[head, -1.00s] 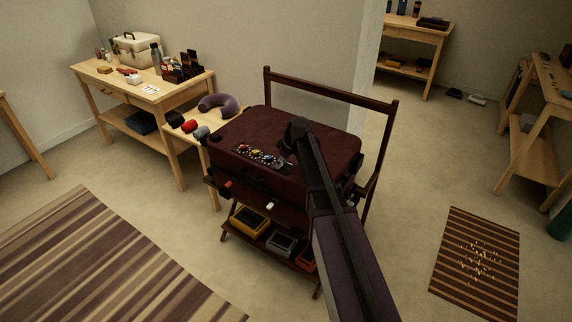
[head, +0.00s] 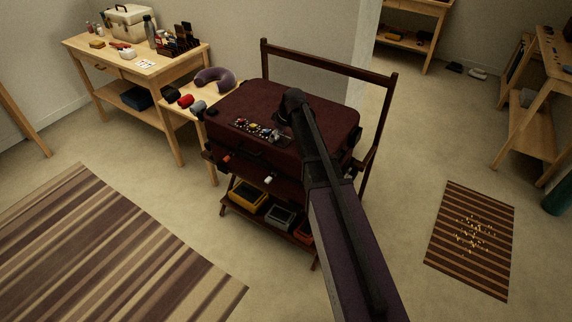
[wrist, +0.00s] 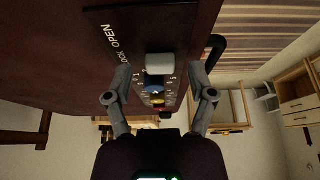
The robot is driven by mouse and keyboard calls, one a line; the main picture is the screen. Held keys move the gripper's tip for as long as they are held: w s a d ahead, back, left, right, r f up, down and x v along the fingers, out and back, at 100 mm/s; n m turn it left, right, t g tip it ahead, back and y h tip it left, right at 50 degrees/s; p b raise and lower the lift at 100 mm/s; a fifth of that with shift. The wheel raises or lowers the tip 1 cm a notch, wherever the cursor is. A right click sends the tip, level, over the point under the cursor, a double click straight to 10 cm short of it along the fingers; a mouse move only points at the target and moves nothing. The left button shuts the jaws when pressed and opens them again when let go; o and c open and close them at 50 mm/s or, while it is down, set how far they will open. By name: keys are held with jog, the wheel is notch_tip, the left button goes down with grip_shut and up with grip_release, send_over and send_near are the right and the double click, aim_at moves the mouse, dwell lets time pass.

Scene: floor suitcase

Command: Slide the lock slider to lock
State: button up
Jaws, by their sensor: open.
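The dark red suitcase (head: 315,112) lies flat on a wooden stand. Its lock panel (head: 262,131) runs along the front of the top, with several small coloured dials. In the wrist view, a pale grey block that looks like the lock slider (wrist: 160,64) sits on the panel, with blue and yellow dials below it. The printed words LOCK and OPEN (wrist: 108,36) are left of it. My gripper (wrist: 168,78) is open, one finger on each side of the slider in the picture. I cannot tell whether either finger touches it. In the head view my arm hides the gripper's fingers.
The stand's tall rail (head: 330,65) rises behind the suitcase. Yellow and grey bins (head: 245,196) sit on its lower shelf. A side table (head: 185,112) with a neck pillow (head: 214,78) stands close at left.

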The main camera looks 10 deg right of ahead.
aim_at(282, 142)
jog(key=shift+s+d, duration=0.3)
jog(key=shift+s, duration=0.05)
jog(key=shift+s+d, duration=0.9)
jog(key=shift+s, duration=0.1)
jog(key=shift+d+r+p, duration=0.1)
jog(key=shift+r+p, duration=0.5)
jog(key=p+v, duration=1.2)
jog(key=v, duration=0.1)
jog(key=s+a+f+m+g+h+b, duration=0.25)
jog(key=s+m, duration=0.25)
jog(key=s, duration=0.6)
jog(key=s+a+f+m+b, duration=0.1)
jog(key=s+f+b, duration=0.4)
jog(key=f+b, duration=0.6)
jog(key=s+f+m+b, duration=0.3)
jog(key=s+f+b, duration=0.2)
jog(key=f+b, duration=0.6)
notch_tip(282, 142, down, 2)
jog(key=shift+a+f+h+b, duration=0.1)
jog(key=shift+a+h+b, duration=0.25)
jog(key=shift+a, duration=0.05)
jog(key=shift+g, duration=0.25)
